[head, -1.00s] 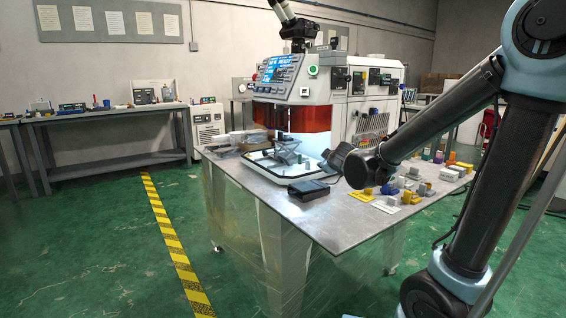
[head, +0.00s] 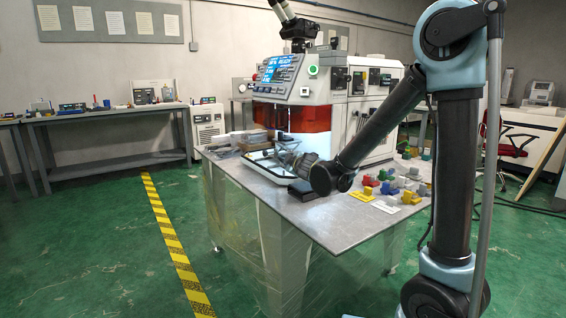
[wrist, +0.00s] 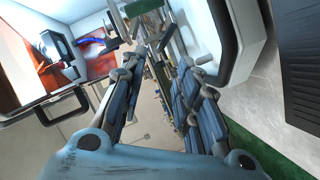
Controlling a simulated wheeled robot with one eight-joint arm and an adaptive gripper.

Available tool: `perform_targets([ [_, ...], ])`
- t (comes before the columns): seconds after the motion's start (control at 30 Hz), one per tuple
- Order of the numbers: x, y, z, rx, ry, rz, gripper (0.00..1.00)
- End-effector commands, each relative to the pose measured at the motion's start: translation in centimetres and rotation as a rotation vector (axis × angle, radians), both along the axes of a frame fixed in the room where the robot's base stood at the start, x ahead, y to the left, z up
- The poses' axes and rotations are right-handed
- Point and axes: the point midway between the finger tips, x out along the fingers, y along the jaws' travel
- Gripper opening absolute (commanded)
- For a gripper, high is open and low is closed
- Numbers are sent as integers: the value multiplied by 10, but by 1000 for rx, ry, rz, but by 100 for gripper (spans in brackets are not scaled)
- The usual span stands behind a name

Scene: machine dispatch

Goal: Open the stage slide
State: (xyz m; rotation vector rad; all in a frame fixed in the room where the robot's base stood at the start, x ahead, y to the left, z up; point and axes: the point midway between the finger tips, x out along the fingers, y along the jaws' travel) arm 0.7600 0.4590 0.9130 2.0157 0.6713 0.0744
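The machine (head: 292,75) stands on the table with an orange window and a lit opening below it. A white tray-like stage with a dark rim (head: 255,163) sits at this opening, partly hidden by my gripper. In the wrist view its pale rim (wrist: 238,50) is to the right. My gripper (head: 284,155) is over the stage in the head view. In the wrist view its two fingers (wrist: 162,68) are apart, with grey bar-like parts (wrist: 200,48) just beyond their tips. I cannot tell whether they touch. Nothing is clearly held.
Several small coloured parts and cards (head: 388,190) lie to the right on the table (head: 330,225). Another bench (head: 100,150) stands at the far left.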

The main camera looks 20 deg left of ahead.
Motion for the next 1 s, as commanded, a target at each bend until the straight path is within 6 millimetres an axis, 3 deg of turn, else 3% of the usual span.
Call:
perform_targets([
  [0.7, 84, 48, -21, 1, 0, -1, 30],
  [1.0, 99, 56, -25, 2, 0, -1, 30],
])
